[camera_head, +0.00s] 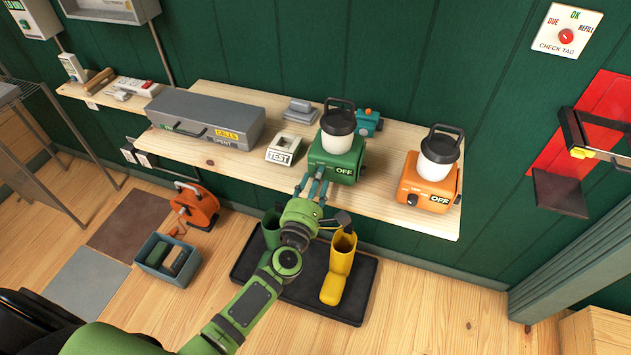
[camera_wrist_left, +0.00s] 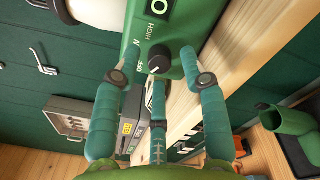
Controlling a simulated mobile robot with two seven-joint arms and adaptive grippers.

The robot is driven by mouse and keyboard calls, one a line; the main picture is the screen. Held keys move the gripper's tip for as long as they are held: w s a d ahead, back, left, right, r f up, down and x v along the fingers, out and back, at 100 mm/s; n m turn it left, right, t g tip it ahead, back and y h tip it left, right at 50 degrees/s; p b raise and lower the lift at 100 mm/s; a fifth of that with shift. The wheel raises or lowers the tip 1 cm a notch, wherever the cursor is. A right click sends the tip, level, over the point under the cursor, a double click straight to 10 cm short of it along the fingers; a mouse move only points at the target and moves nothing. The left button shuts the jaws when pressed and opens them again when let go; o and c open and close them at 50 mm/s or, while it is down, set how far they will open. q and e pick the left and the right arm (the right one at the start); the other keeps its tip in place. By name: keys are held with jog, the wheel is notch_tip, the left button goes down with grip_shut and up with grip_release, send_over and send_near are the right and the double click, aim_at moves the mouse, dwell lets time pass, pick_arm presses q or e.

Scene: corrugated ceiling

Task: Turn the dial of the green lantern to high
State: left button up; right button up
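The green lantern (camera_head: 334,158) stands on the wooden shelf, with a white globe, a black handle and an "OFF" plate on its front. Its black dial (camera_wrist_left: 159,58) shows in the left wrist view, with a white pointer mark turned toward the OFF label; the HIGH label is on the opposite side. My left gripper (camera_head: 314,182) is at the lantern's front. In the wrist view its fingers (camera_wrist_left: 157,70) are spread apart around the dial, with visible gaps at the sides; contact cannot be told. In the head view the fingers hide the dial. My right gripper is not in view.
An orange lantern (camera_head: 428,184), also marked OFF, stands to the right on the shelf (camera_head: 385,215). A TEST block (camera_head: 284,149) and a grey cells box (camera_head: 207,118) are to the left. A teal object (camera_head: 368,122) is behind.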

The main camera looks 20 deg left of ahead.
pick_arm(q)
grip_shut()
